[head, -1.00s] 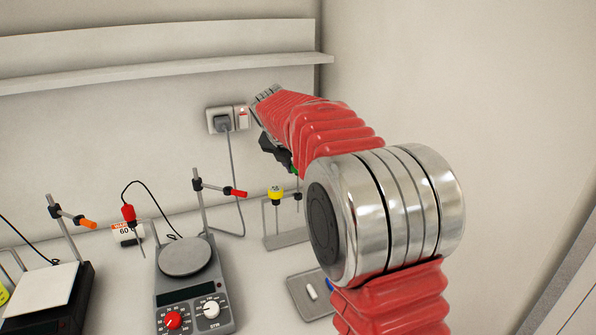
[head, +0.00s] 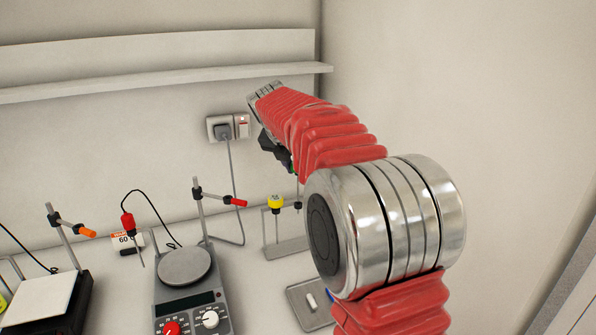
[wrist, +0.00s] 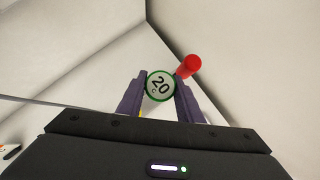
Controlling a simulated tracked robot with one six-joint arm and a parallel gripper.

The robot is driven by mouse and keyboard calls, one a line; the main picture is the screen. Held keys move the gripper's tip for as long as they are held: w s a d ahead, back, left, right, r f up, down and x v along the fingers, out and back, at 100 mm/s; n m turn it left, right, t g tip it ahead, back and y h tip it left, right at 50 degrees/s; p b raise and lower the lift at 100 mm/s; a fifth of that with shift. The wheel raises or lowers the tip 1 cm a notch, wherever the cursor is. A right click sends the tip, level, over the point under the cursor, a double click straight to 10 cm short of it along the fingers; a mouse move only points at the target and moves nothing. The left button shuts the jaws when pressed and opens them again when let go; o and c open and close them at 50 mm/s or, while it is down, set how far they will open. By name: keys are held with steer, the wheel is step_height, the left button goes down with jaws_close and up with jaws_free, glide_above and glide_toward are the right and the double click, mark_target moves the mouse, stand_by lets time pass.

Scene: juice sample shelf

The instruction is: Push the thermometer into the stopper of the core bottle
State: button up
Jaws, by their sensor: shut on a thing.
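In the wrist view my gripper (wrist: 160,76) is shut on a thermometer (wrist: 158,87). Its round white face has a green rim and reads 20 °C, seen end-on between the two fingers. In the head view my gripper (head: 270,146) is dark and partly hidden behind my red arm. A bit of the green head shows beside it, with a thin stem (head: 298,188) below, near the rack's right side. I cannot tell whether the stem's tip is still in the rack. I cannot make out the core bottle or its stopper; my arm hides part of the bench.
A yellow-headed thermometer (head: 275,202) stands in a grey rack (head: 286,248). A hotplate (head: 186,266) with a red-tipped clamp stand is left, a red-headed probe (head: 128,222) beside it. A tray (head: 300,292) holds a white stir bar. A shelf (head: 160,80) runs along the back wall.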

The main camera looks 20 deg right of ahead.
steer(key=shift+r, duration=2.6)
